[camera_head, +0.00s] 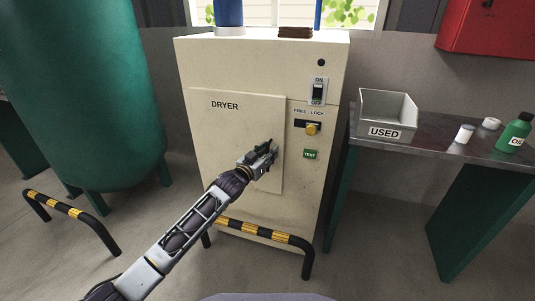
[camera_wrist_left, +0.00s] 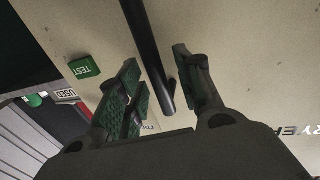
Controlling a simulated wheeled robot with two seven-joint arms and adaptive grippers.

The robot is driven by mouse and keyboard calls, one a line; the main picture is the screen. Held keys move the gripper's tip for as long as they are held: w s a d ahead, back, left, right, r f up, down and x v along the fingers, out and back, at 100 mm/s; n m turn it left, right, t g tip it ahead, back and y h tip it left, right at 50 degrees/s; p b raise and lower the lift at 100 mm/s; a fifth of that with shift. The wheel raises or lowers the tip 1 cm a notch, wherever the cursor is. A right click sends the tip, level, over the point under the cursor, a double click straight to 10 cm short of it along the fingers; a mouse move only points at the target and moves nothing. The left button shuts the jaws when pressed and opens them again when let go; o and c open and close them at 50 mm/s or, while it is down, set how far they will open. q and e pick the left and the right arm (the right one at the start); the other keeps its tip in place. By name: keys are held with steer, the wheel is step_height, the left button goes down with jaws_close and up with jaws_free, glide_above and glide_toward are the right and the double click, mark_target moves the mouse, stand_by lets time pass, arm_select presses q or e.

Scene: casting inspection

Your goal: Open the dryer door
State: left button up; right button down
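The cream dryer (camera_head: 260,62) stands in the middle of the head view. Its door (camera_head: 232,128), marked DRYER, looks shut, flush with the front. My left gripper (camera_head: 270,151) is at the right part of the door and hides most of the handle there. In the left wrist view, the black bar handle (camera_wrist_left: 147,45) runs between the two fingers of the left gripper (camera_wrist_left: 165,90). The fingers are open, with gaps visible beside the bar. My right gripper is in neither view.
A yellow FREE/LOCK knob (camera_head: 312,129), a switch (camera_head: 318,92) and a green TEST button (camera_head: 310,154) are right of the door. A striped barrier (camera_head: 262,234) stands low in front. A green tank (camera_head: 85,90) is left; a metal table (camera_head: 430,142) with a USED bin (camera_head: 387,113) is right.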

arm_select(q)
jaws_close()
stand_by(0.4)
steer(key=shift+s+a, duration=0.1)
steer(key=shift+s, duration=0.05)
